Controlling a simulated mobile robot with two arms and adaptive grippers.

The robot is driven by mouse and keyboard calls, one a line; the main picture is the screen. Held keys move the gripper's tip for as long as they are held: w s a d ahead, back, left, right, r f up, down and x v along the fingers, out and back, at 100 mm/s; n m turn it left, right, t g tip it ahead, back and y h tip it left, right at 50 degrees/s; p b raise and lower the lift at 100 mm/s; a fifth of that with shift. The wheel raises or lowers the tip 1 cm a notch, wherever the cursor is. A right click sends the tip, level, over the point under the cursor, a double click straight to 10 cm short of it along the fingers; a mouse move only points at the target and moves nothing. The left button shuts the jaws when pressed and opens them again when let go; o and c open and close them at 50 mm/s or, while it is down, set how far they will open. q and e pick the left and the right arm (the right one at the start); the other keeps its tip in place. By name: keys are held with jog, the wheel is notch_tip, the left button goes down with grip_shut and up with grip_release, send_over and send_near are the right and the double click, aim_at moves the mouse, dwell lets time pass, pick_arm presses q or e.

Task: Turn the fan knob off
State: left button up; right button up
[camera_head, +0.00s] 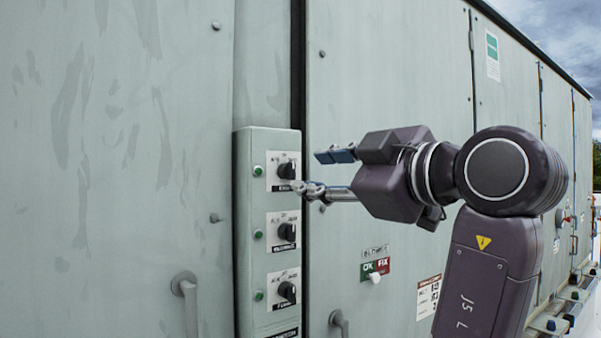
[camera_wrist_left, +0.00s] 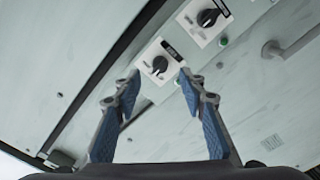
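A narrow grey control box (camera_head: 253,190) with three black rotary knobs on white plates is mounted on the cabinet. These are the top knob (camera_head: 287,170), middle knob (camera_head: 287,232) and bottom knob (camera_head: 288,291). The plate lettering is too small to tell surely which is the fan knob. My left gripper (camera_head: 320,172) is open and empty, just right of the top knob. In the left wrist view, one knob (camera_wrist_left: 159,65) appears between and beyond the open fingertips (camera_wrist_left: 160,80), apparently untouched. Another knob (camera_wrist_left: 208,17) is up and right. My right gripper is out of view.
Green buttons (camera_head: 258,171) sit left of the knobs. Door handles (camera_head: 186,288) and (camera_head: 339,322) flank the box low down. Space before the box is otherwise free.

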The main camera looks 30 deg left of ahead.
pick_arm(q)
jog(key=v, duration=0.5)
jog(key=shift+d, duration=0.2)
jog(key=shift+f, duration=0.1)
